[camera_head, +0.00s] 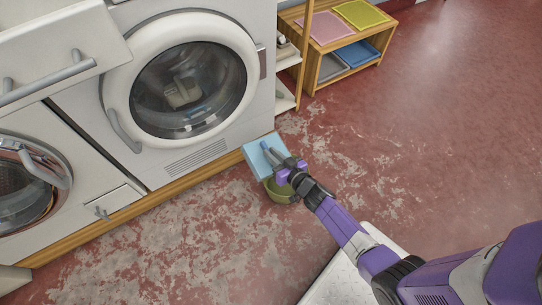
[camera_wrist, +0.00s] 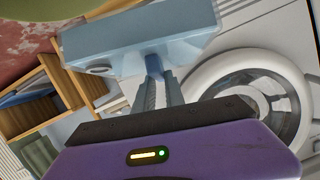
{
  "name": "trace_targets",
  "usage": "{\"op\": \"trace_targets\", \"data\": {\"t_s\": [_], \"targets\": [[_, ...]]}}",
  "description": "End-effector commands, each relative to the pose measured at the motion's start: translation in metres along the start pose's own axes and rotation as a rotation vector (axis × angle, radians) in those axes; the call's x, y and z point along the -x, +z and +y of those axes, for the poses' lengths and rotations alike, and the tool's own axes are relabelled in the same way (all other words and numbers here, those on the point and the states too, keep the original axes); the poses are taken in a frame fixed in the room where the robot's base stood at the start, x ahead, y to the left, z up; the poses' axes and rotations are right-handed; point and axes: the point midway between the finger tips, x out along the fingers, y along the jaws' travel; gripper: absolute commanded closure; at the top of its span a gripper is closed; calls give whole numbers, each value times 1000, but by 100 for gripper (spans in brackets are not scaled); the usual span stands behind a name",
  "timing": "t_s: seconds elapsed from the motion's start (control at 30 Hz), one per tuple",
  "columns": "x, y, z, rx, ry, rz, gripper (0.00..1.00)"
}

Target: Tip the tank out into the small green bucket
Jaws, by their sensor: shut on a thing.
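The tank is a pale blue box (camera_head: 258,160) with a darker blue handle. My gripper (camera_head: 285,165) is shut on the handle and holds the tank in front of the right-hand machine's lower right corner. The tank looks tilted. In the wrist view the tank (camera_wrist: 140,38) spans the top, with the handle (camera_wrist: 153,66) between the fingers of my gripper (camera_wrist: 155,88). The small green bucket (camera_head: 277,190) stands on the floor just below the tank and gripper, partly hidden by them. I cannot see inside the tank or whether water is running out.
A white front-loading machine (camera_head: 190,80) stands on a wooden plinth (camera_head: 130,210), with another machine (camera_head: 30,190) to its left. A wooden shelf unit (camera_head: 330,50) with coloured trays stands at the back. The red worn floor (camera_head: 430,130) to the right is clear.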

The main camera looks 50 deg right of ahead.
Motion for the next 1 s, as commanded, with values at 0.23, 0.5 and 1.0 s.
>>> {"op": "trace_targets", "data": {"t_s": [0.23,0.5,1.0], "targets": [[2,-5,2,-43,-27,57,100],[6,-8,3,-87,-51,108,100],[13,-12,7,-160,-92,192,100]]}}
